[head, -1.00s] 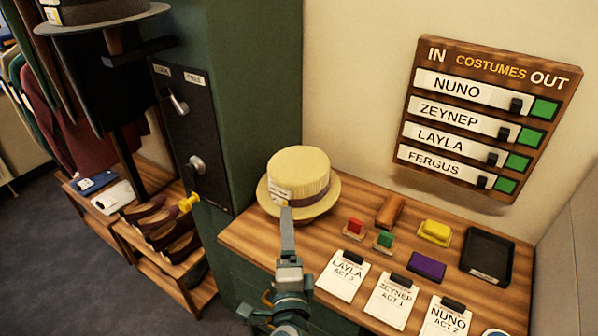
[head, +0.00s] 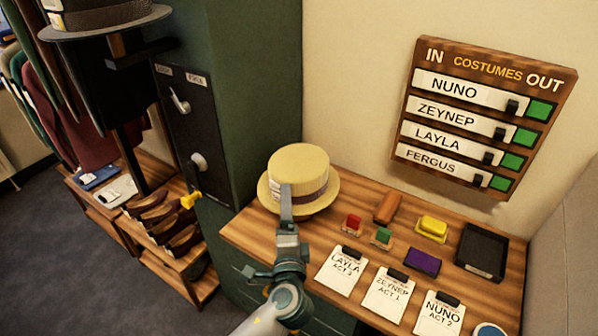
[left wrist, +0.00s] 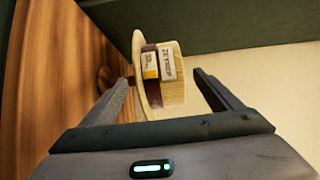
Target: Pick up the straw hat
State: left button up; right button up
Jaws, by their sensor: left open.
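The straw hat (head: 298,168) is pale yellow with a dark band and a paper tag. In the left wrist view the hat (left wrist: 172,88) shows ahead between the two open fingers (left wrist: 160,95), tag facing the camera. The jaws are empty, and I cannot tell whether a finger touches the brim. The right gripper is not in view.
The green cabinet (head: 250,90) rises close left of the hat. Small stamps, a brown roller (head: 388,208), a yellow block (head: 432,228), a black tray (head: 482,252) and name cards (head: 342,268) lie to the right. A grey hat (head: 100,18) sits on a stand at upper left.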

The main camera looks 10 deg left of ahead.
aim_at(299, 173)
pick_arm(q)
jog(key=p+x, duration=0.1)
jog(key=x, duration=0.2)
jog(key=shift+a+r+p, duration=0.1)
jog(key=shift+a+p, duration=0.05)
jog(key=shift+p, duration=0.15)
jog(key=shift+w+a, duration=0.1)
jog(key=shift+w, duration=0.35)
jog(key=c, duration=1.3)
